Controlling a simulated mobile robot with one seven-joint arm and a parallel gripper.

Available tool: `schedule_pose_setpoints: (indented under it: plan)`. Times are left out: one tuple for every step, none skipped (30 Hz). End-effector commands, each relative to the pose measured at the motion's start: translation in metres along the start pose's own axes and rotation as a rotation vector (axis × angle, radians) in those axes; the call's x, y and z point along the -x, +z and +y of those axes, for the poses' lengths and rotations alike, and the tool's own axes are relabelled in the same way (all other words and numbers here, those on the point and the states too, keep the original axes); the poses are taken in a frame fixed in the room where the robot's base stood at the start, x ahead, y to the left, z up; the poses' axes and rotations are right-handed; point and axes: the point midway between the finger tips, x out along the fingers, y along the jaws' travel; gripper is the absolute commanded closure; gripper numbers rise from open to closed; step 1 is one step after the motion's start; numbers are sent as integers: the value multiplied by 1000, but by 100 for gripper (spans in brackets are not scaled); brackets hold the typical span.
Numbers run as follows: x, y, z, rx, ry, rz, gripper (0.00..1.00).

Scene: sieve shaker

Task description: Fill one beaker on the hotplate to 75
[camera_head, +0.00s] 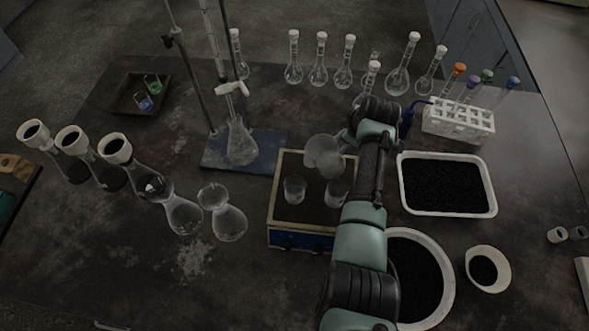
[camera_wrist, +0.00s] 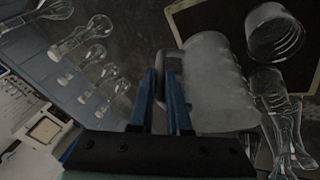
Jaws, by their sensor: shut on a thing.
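A cloudy, see-through jug (camera_head: 322,155) is held above the hotplate (camera_head: 284,221); it fills the middle of the wrist view (camera_wrist: 215,85). My gripper (camera_wrist: 168,78) has its two blue fingers shut on the jug's handle. The jug looks tilted, and I cannot tell how full it is. One clear beaker (camera_head: 294,190) stands on the left of the hotplate top. A second beaker (camera_head: 335,192) stands on the right, below the jug and partly behind my arm. A clear beaker (camera_wrist: 275,35) shows beside the jug in the wrist view. No liquid level can be read in either beaker.
A retort stand with a flask (camera_head: 241,145) stands left of the hotplate. Several flasks (camera_head: 294,70) line the back. A tube rack (camera_head: 458,120), a tray of black grains (camera_head: 402,190) and a round bowl (camera_head: 450,285) lie right. Hourglass-shaped vessels (camera_head: 182,215) stand left.

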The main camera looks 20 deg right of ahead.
Motion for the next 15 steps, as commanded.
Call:
schedule_pose_setpoints:
  plan:
    - [8,-4,-2,12,21,-5,100]
    - [10,-5,-3,18,36,-6,100]
    - [11,-6,-5,27,53,-9,100]
    - [12,-6,-6,32,68,-13,100]
    - [13,-7,-8,37,81,-15,100]
    - [15,-8,-10,46,99,-19,100]
    - [17,-10,-11,53,113,-20,100]
    - [17,-10,-14,58,126,-23,100]
    - [18,-11,-16,65,145,-28,100]
    - [19,-12,-18,71,158,-30,100]
    - [20,-12,-20,77,172,-32,100]
    - [21,-14,-22,85,190,-34,100]
    - [22,-14,-24,91,204,-39,100]
    - [23,-15,-25,95,219,-40,100]
    - [25,-16,-28,104,235,-44,100]
